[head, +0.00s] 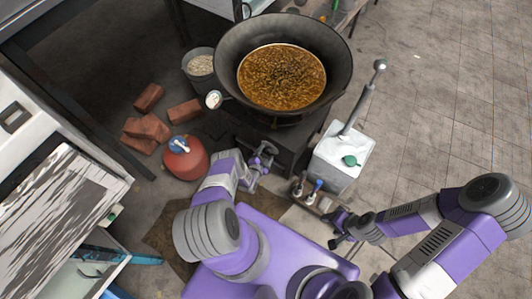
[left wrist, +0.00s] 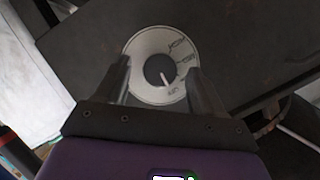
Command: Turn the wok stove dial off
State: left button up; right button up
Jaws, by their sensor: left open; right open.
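The wok stove dial (left wrist: 160,72) shows in the left wrist view as a white round plate with printed marks and a dark knob. A pale pointer line on the knob points down and slightly right, near a printed mark. My left gripper (left wrist: 158,64) is open, with one finger on each side of the knob; contact cannot be told. In the head view my left gripper (head: 264,158) is at the front of the dark stove (head: 285,140), and the dial is hidden there. My right gripper (head: 339,229) is open and empty, away from the stove.
A large wok (head: 340,65) of brown food sits on the stove. A red gas cylinder (head: 184,160) and bricks (head: 146,128) lie to the left. The far-right floor is clear.

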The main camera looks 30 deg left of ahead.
pick_arm(q)
jog(key=p+v, duration=0.2)
jog(key=v, duration=0.4)
jog(key=shift+s+p, duration=0.3)
jog(key=shift+p, duration=0.05)
jog(key=shift+w+r, duration=0.1)
jog(key=shift+r, duration=0.05)
jog(key=d+r+n+g+h+p, duration=0.3)
jog(key=d+r+n+g, duration=0.35)
jog(key=r, duration=0.55)
jog(key=s+d+r+n+g+h+p, duration=0.1)
jog(key=s+d+r+g, duration=0.2)
jog(key=s+d+r, duration=0.3)
jog(key=s+d+r+n+g+h+p, duration=0.1)
jog(key=s+d+r+n+g+h, duration=0.1)
jog(key=s+d+r, duration=0.4)
jog(key=s+r+g, duration=0.1)
jog(key=s+r, duration=0.2)
jog(key=r, duration=0.3)
jog(key=shift+s+d+r+g, duration=0.2)
jog(key=shift+d+r+g, duration=0.05)
jog(key=shift+r+g, duration=0.1)
